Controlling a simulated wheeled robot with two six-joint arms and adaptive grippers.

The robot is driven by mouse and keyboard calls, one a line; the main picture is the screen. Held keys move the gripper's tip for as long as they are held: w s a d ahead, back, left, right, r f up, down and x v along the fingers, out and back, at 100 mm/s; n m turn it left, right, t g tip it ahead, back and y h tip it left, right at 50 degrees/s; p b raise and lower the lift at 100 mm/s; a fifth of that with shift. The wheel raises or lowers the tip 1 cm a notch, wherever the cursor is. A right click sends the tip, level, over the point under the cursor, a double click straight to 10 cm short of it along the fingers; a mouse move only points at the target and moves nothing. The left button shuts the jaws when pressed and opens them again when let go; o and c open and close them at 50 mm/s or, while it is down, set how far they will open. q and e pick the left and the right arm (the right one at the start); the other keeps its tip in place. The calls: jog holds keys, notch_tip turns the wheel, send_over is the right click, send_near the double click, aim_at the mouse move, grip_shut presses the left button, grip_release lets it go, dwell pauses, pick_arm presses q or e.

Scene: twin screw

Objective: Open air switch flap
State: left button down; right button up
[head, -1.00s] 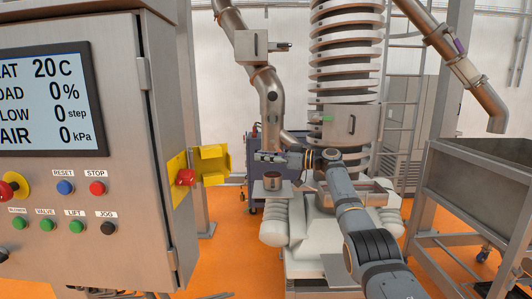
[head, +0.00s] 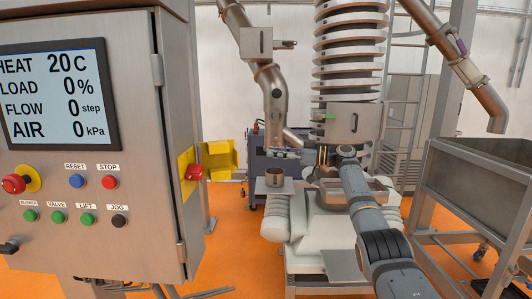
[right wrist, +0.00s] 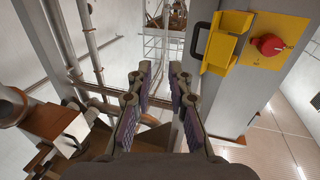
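The yellow air switch flap (head: 219,157) sticks out from the right side of the grey control cabinet (head: 140,235). It is swung aside from the red switch knob (head: 195,173), which is uncovered on its yellow plate. In the right wrist view, the flap (right wrist: 226,42) is at upper right, beside the red knob (right wrist: 268,44). My right gripper (head: 285,154) is to the right of the flap in the head view. In the wrist view, its fingers (right wrist: 161,76) are apart with nothing between them, clear of the flap. My left gripper is out of view.
The cabinet front carries a screen (head: 55,95) reading AIR 0 kPa and several buttons. A spiral conveyor (head: 352,50) and steel pipes stand behind my right arm. A steel hopper (head: 480,175) is at right.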

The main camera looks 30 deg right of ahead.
jog(key=v, duration=0.8)
jog(key=shift+d, duration=0.3)
jog(key=shift+d+f, duration=0.1)
